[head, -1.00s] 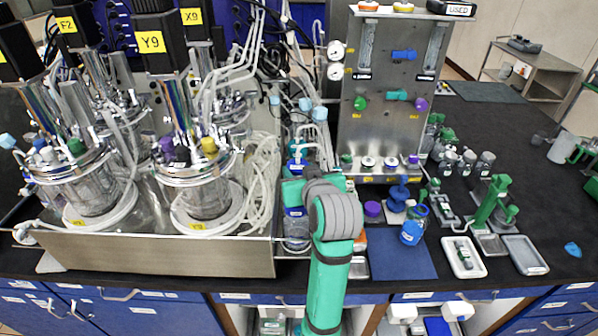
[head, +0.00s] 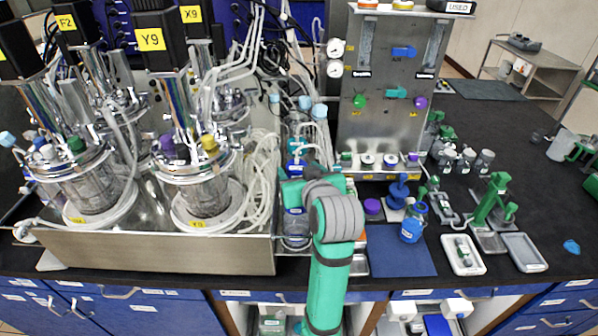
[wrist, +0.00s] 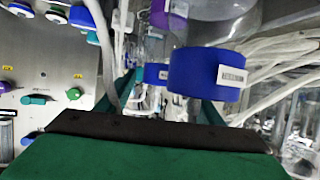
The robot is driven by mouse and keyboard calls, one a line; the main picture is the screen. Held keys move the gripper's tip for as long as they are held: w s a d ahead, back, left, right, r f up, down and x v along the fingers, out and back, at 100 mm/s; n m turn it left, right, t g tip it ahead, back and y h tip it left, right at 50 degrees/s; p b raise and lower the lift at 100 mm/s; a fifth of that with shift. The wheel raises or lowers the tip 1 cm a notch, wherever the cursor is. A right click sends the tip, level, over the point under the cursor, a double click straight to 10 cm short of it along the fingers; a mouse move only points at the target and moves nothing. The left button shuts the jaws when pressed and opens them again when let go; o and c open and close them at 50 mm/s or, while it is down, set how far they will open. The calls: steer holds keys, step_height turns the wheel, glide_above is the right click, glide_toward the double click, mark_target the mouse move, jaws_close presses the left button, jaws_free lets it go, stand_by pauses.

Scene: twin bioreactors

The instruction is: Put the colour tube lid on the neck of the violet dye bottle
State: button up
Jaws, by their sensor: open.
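A blue lid with a white label (wrist: 207,75) is large in the wrist view, which shows the scene upside down. A thin clear tube runs from the lid. My gripper (wrist: 168,103) is open, its teal fingers on either side around the lid. I cannot tell whether they touch it. In the head view my own arm partly covers the gripper and the blue-labelled bottle (head: 294,226) beside the steel tray.
The steel tray (head: 160,252) with glass reactors and loose tubing is to the left. The valve panel (head: 385,120) stands behind.

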steer(key=v, duration=1.1)
steer(key=shift+s, duration=0.15)
steer(key=shift+r, duration=0.1)
